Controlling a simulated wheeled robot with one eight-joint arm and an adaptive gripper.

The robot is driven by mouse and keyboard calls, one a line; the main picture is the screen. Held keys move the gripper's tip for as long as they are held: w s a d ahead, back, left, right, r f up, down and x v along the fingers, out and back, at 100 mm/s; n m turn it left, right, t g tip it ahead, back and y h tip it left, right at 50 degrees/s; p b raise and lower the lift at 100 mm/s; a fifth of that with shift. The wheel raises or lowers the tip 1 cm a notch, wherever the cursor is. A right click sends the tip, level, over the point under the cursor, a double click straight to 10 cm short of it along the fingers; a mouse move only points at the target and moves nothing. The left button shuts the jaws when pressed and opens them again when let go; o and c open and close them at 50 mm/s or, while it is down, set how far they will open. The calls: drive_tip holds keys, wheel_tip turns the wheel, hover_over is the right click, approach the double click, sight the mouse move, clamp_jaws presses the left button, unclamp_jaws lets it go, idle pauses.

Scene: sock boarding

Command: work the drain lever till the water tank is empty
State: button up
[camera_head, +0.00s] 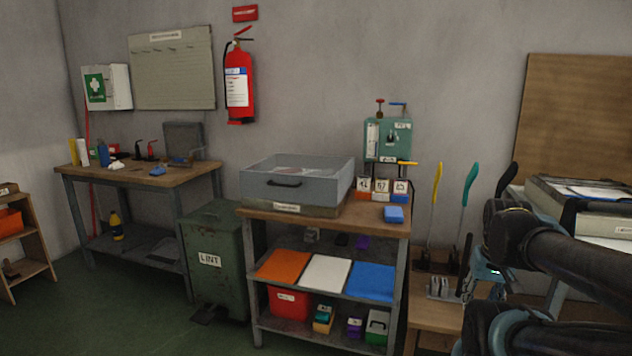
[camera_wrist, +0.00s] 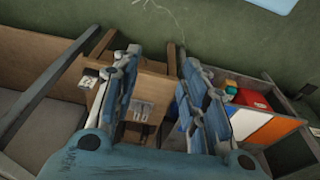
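The water tank is most likely the teal box (camera_head: 400,140) on the back wall, above the right end of the middle bench. It has a pale gauge strip at its left side. A yellow-handled lever (camera_head: 407,162) sticks out to the right at its bottom; which lever is the drain is not labelled legibly. A blue lever (camera_head: 398,103) and a red knob (camera_head: 380,101) sit on top. The water level is too small to read. My gripper (camera_wrist: 160,60) is open and empty in the wrist view, its blue-grey fingers apart above a wooden stand. The tank is not in the wrist view.
The middle bench (camera_head: 375,228) carries a grey lidded box (camera_head: 290,187), numbered blocks (camera_head: 383,187) and a blue cloth (camera_head: 394,214). Upright yellow (camera_head: 437,190) and teal (camera_head: 470,185) sock boards stand right of it, near my arm. A green LINT bin (camera_head: 212,240) stands left.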

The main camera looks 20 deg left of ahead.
idle(0.4)
drive_tip(key=shift+c, duration=0.8)
drive_tip(key=shift+s+r, duration=0.2)
drive_tip(key=shift+c, duration=0.3)
drive_tip(key=w+a+r+m+t+y, duration=0.2)
drive_tip(key=w+a+r+m+t, duration=0.3)
drive_tip(key=w, duration=0.8)
drive_tip(key=w+a+r+m+t+y, duration=0.1)
drive_tip(key=w+a+r+y, duration=0.15)
drive_tip(key=w+r, duration=0.7)
drive_tip(key=w+a+r+m+t+y, duration=0.25)
drive_tip(key=w+a, duration=0.25)
drive_tip(key=w, duration=1)
drive_tip(key=m+t, duration=0.4)
drive_tip(key=m, duration=0.2)
approach(413, 164)
drive_tip(key=shift+h, duration=0.4)
drive_tip(key=x, duration=1)
drive_tip(key=shift+w+a, duration=0.3)
drive_tip(key=shift+a, duration=0.05)
